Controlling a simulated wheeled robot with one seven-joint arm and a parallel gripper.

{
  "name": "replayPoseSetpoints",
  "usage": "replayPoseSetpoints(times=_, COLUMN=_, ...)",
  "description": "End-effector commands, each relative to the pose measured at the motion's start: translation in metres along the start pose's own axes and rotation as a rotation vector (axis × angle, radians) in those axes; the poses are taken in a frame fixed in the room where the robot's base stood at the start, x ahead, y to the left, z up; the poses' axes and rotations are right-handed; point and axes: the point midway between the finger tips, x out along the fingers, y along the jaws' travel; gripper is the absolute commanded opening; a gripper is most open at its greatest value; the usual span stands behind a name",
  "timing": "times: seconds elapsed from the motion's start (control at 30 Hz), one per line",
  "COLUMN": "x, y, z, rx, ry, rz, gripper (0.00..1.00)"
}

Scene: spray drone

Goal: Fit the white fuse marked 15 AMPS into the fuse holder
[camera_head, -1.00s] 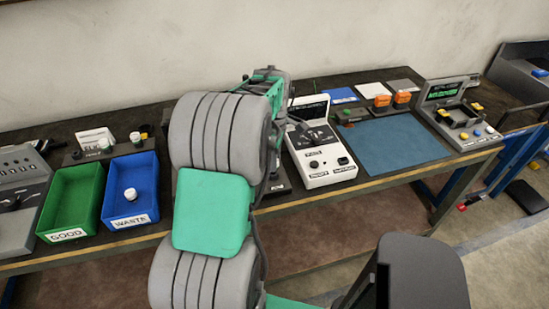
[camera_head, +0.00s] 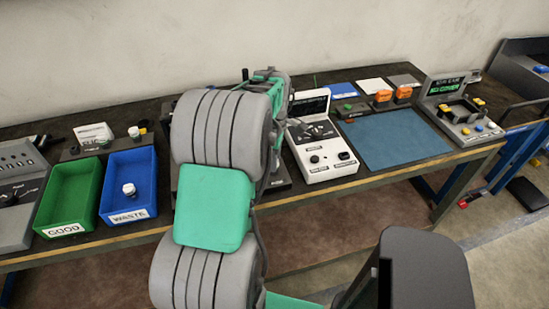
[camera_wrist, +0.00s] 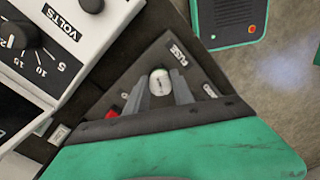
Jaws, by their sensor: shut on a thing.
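My gripper (camera_wrist: 159,92) is shut on a white fuse (camera_wrist: 160,78) in the wrist view. The fuse's round end faces the camera, and its dark marking is too small to read. The fuse is over the dark panel lettered FUSE (camera_wrist: 178,55), where the fuse holder is. The fingers and fuse cover the holder opening, so I cannot tell whether the fuse is in it or just above it. In the head view my arm hides the gripper and most of this panel.
A white meter unit (camera_head: 318,150) stands right of my arm; its VOLTS dial (camera_wrist: 22,40) is close in the wrist view. Left are a green GOOD bin (camera_head: 66,205) and a blue WASTE bin (camera_head: 128,170) holding a white fuse (camera_head: 129,189). A blue mat (camera_head: 395,140) lies clear to the right.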

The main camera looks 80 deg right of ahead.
Motion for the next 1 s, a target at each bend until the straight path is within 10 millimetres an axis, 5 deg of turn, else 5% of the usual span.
replayPoseSetpoints(times=0.07, x=0.003, y=0.000, z=0.000, rx=0.000, ry=0.000, rz=0.000, gripper=0.00)
replayPoseSetpoints(times=0.1, x=0.003, y=0.000, z=0.000, rx=0.000, ry=0.000, rz=0.000, gripper=0.30)
replayPoseSetpoints(times=0.4, x=0.002, y=0.000, z=0.000, rx=0.000, ry=0.000, rz=0.000, gripper=0.54)
replayPoseSetpoints(times=0.7, x=-0.003, y=0.001, z=0.000, rx=0.000, ry=0.000, rz=0.002, gripper=0.54)
replayPoseSetpoints(times=1.0, x=-0.058, y=0.001, z=0.000, rx=0.000, ry=0.000, rz=0.004, gripper=0.54)
